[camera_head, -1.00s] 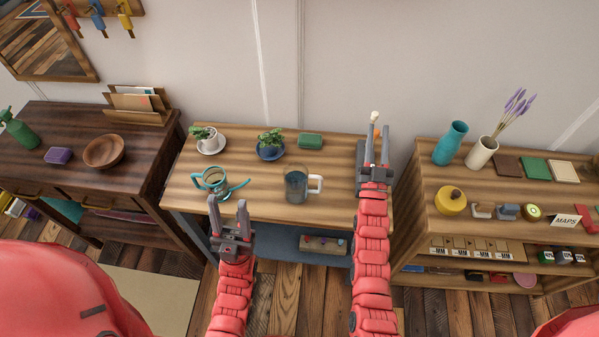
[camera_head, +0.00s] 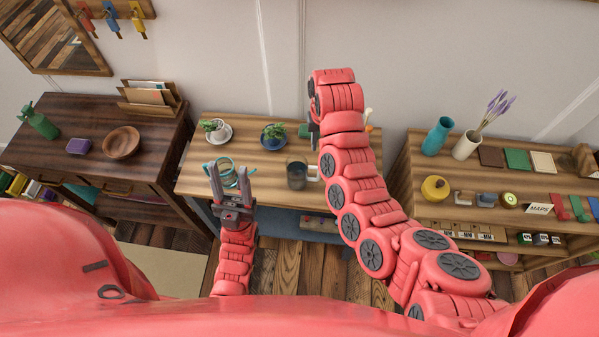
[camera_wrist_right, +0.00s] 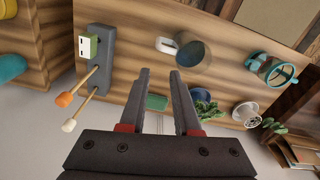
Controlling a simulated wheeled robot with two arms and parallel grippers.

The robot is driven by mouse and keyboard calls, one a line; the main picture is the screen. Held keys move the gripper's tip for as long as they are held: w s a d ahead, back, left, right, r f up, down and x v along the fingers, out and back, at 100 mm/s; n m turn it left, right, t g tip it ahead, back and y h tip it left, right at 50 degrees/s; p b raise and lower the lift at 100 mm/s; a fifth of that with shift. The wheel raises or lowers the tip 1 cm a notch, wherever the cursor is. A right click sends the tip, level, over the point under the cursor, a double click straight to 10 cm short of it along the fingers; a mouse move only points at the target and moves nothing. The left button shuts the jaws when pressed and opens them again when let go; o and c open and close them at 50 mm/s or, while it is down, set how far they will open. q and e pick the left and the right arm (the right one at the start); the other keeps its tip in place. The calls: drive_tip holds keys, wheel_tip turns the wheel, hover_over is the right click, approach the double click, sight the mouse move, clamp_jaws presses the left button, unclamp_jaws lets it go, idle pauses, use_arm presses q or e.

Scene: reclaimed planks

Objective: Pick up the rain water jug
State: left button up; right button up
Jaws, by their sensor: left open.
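The jug (camera_head: 297,176) is a dark translucent vessel with a pale handle, upright on the middle table (camera_head: 190,185). In the right wrist view the jug (camera_wrist_right: 192,55) lies beyond my right fingertips, slightly right, apart from them. My right gripper (camera_wrist_right: 160,76) has its fingers spread with nothing between them; in the head view my raised right arm hides most of it. My left gripper (camera_head: 231,172) is open at the table's front left, its fingers overlapping a teal-banded watering can (camera_wrist_right: 272,70) in the head view; contact cannot be told.
A grey holder (camera_wrist_right: 99,60) with two sticks is on the table's other side. A dark cabinet (camera_head: 60,115) stands left, a shelf (camera_head: 420,170) right.

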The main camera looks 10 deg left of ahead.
drive_tip(key=b, duration=0.7)
hover_over(319, 175)
drive_tip(key=f, duration=0.6)
drive_tip(key=w+f, duration=0.1)
drive_tip(key=f, duration=0.3)
drive_tip(key=shift+a, duration=0.25)
drive_tip(key=shift+f+p, duration=0.65)
drive_tip(key=shift+p, duration=0.2)
drive_tip(key=shift+f, duration=0.25)
drive_tip(key=shift+s+d+f+p, duration=0.1)
drive_tip(key=shift+s+f+p, duration=0.05)
drive_tip(key=shift+f+p, duration=0.25)
wheel_tip(319, 175, down, 3)
drive_tip(key=shift+d+p, duration=0.15)
drive_tip(key=shift+p, duration=0.8)
drive_tip(key=shift+s+f, duration=0.1)
drive_tip(key=shift+f, duration=0.75)
clamp_jaws()
